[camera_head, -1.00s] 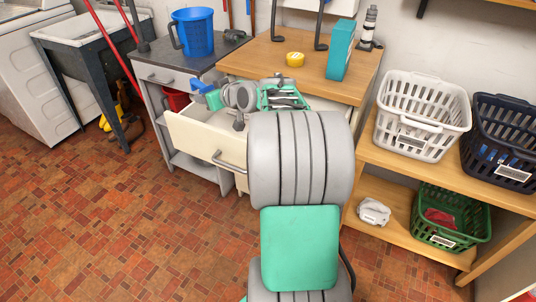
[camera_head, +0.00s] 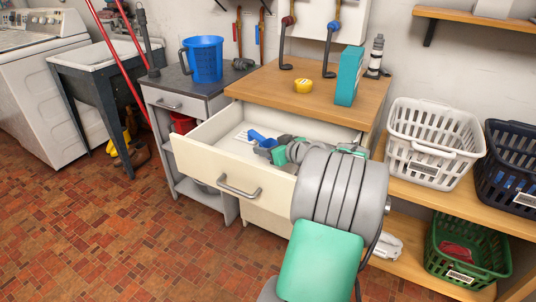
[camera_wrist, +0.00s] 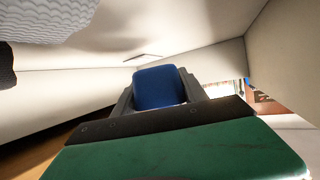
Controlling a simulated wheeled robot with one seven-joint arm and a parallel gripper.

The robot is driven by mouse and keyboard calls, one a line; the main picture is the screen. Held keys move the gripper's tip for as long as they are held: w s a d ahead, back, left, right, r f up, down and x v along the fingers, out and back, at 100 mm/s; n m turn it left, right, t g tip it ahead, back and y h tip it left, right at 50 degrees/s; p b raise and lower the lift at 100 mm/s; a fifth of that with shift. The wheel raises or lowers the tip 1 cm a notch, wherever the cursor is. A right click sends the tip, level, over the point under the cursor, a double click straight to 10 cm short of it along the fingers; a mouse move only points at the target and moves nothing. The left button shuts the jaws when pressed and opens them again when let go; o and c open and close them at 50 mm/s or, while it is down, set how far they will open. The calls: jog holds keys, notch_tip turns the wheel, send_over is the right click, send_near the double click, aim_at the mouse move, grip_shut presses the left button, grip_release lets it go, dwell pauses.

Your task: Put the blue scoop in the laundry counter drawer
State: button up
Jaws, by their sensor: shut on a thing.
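The blue scoop (camera_head: 260,138) is held between the fingers of my gripper (camera_head: 268,147), within the outline of the open laundry counter drawer (camera_head: 218,165). It also shows in the wrist view as a blue block (camera_wrist: 160,88) pinched between the two grey fingers. Pale drawer walls surround it there. The drawer is cream, pulled out under the wooden counter, with a grey bar handle. My arm hides the drawer's right part. I cannot tell whether the scoop touches the drawer floor.
A white slotted item (camera_head: 241,134) lies in the drawer's left part. A blue bucket (camera_head: 205,58) stands to the left. White (camera_head: 434,128) and green (camera_head: 462,247) baskets are at right.

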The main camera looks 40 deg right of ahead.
jog(key=shift+f, duration=0.85)
jog(key=shift+f, duration=0.1)
jog(key=shift+f+b, duration=0.55)
jog(key=shift+b, duration=0.1)
jog(key=o, duration=1.3)
jog(key=shift+o, duration=0.2)
jog(key=shift+r, duration=0.1)
jog(key=shift+s+r+p, duration=0.3)
jog(key=shift+r+p, duration=0.55)
jog(key=shift+p, duration=0.05)
jog(key=v, duration=0.6)
jog(key=shift+s+p, duration=0.35)
